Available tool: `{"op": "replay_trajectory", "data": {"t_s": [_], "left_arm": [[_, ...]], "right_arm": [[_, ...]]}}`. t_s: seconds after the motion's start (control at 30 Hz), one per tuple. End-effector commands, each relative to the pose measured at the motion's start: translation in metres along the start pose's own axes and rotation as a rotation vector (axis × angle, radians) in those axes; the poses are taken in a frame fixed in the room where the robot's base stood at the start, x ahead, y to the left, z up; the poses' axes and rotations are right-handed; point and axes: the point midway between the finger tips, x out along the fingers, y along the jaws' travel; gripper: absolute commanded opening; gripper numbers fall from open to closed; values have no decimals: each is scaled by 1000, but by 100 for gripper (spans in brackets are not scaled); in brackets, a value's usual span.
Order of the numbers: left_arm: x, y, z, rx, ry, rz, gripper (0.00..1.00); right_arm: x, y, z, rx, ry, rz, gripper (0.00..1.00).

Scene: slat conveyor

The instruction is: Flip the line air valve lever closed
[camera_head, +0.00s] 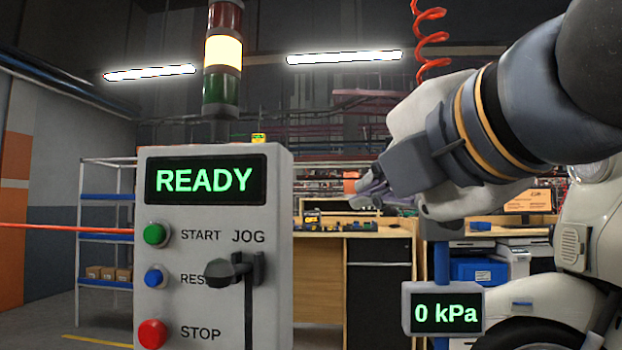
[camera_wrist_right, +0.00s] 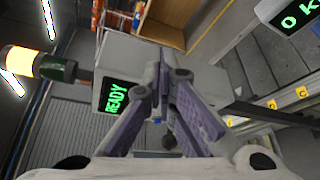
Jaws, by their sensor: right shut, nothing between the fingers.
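My right gripper (camera_head: 362,196) reaches in from the right in the head view, in front of the background benches and to the right of the grey control box. Its purple-grey fingers are shut with nothing between them; they also meet in the right wrist view (camera_wrist_right: 160,84). A pressure display (camera_head: 446,313) reads 0 kPa and sits on a blue post (camera_head: 441,262) below my right wrist. It also shows at the top right of the wrist view (camera_wrist_right: 291,14). I cannot make out the air valve lever; my arm covers the area above the display. My left gripper is not in view.
The control box (camera_head: 270,190) reads READY and has START, RESET and STOP buttons and a dark JOG lever (camera_head: 236,270). A stack light (camera_head: 222,55) above it glows yellowish white. A red coiled hose (camera_head: 431,45) hangs near my right arm. Shelves (camera_head: 105,232) stand behind at left.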

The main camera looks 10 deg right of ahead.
Motion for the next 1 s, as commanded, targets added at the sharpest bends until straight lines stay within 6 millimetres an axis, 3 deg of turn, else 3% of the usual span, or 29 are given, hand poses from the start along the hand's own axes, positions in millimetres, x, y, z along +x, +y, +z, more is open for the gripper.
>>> {"op": "replay_trajectory", "data": {"t_s": [0.2, 0.3, 0.5, 1.0], "left_arm": [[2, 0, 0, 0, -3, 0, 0], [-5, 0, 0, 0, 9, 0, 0], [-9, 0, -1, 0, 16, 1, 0], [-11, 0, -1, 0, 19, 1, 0]], "right_arm": [[43, 1, 4, 0, -2, 1, 0], [33, 4, 22, 1, -4, 5, 0], [28, 2, 37, -1, 0, 3, 0], [34, 3, 40, -1, 0, 1, 0]]}}
